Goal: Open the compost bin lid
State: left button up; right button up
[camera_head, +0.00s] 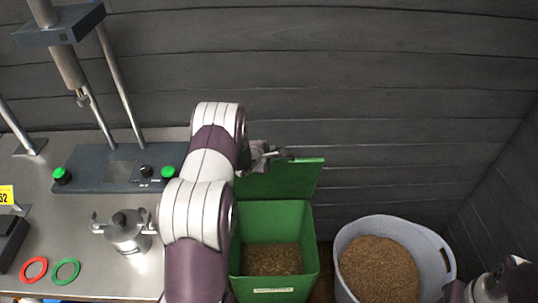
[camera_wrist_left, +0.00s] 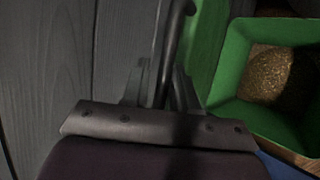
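The green compost bin (camera_head: 308,240) stands right of the steel bench with brown grainy matter inside. Its green lid (camera_head: 290,180) is raised, standing up behind the bin's opening. The bin's rim also shows in the left wrist view (camera_wrist_left: 236,60). My left gripper (camera_head: 272,153) is at the lid's upper left edge. In the left wrist view a dark bar, seemingly the lid handle (camera_wrist_left: 172,40), runs between its fingers (camera_wrist_left: 162,88); whether they press on it is unclear. My right gripper (camera_head: 462,291) is partly visible at the lower right, away from the bin; its fingers are unclear.
A grey tub (camera_head: 440,257) of grain stands right of the bin. The steel bench (camera_head: 90,220) on the left holds a metal pot (camera_head: 125,232), red (camera_head: 34,270) and green (camera_head: 66,272) rings and a dark stand (camera_head: 110,168). A plank wall is close behind.

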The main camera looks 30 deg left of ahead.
pick_arm(q)
jog(key=shift+s+d+f, duration=0.15)
jog(key=shift+s+f, duration=0.2)
jog(key=shift+f, duration=0.1)
jog(key=v, duration=1.2)
jog(key=shift+r, duration=0.65)
